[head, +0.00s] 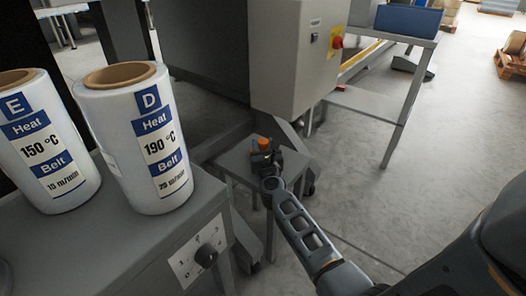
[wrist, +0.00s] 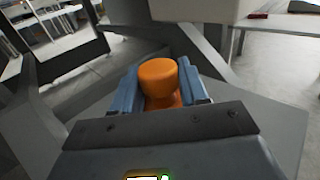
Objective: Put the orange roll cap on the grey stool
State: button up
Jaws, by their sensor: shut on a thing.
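The orange roll cap (head: 263,144) is between the fingers of my gripper (head: 266,152), over the grey stool (head: 237,162). In the wrist view the orange roll cap (wrist: 158,78) stands upright, with a round top and a wider lower part. The blue-grey fingers of my gripper (wrist: 162,88) are shut on it from both sides. The stool's grey top (wrist: 100,112) spreads around and below the gripper. My gripper hides the cap's base, so I cannot tell whether it touches the stool top.
Two labelled film rolls, E (head: 46,150) and D (head: 140,140), stand on a grey machine housing (head: 120,250) with a knob at left. A grey control box (head: 297,60) with a red button hangs close behind the stool.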

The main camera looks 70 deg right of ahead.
jog(key=shift+r, duration=0.1)
jog(key=shift+f, duration=0.2)
jog(key=o, duration=1.2)
jog(key=shift+r, duration=0.1)
